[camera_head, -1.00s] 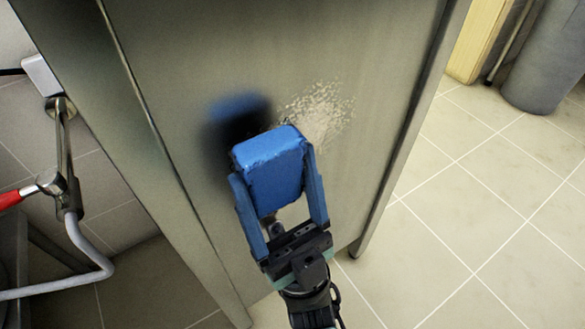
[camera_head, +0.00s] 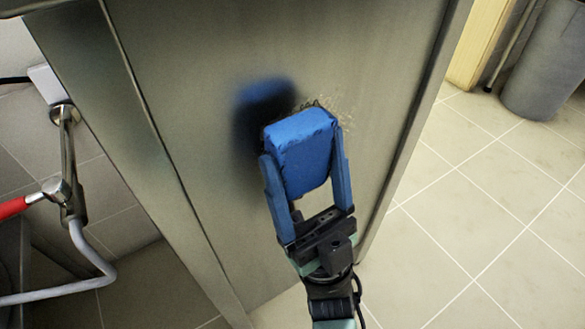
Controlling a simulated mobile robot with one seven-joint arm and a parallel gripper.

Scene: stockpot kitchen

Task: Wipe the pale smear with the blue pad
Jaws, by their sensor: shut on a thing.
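The blue pad (camera_head: 301,153) is held between the two blue fingers of my gripper (camera_head: 307,185), which is shut on it. The pad is in front of a grey metal panel (camera_head: 200,100), with its blurred reflection to the upper left. The pale smear (camera_head: 341,106) is a speckled patch on the panel. Only its upper and right edges show, past the top right of the pad; the rest is hidden behind the pad or no longer there, I cannot tell which. I cannot tell for certain whether the pad touches the panel.
A tap fitting with a red handle (camera_head: 14,207) and a grey hose (camera_head: 75,285) is at the left. A grey bin (camera_head: 545,75) stands at the upper right. The tiled floor (camera_head: 475,200) right of the panel is clear.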

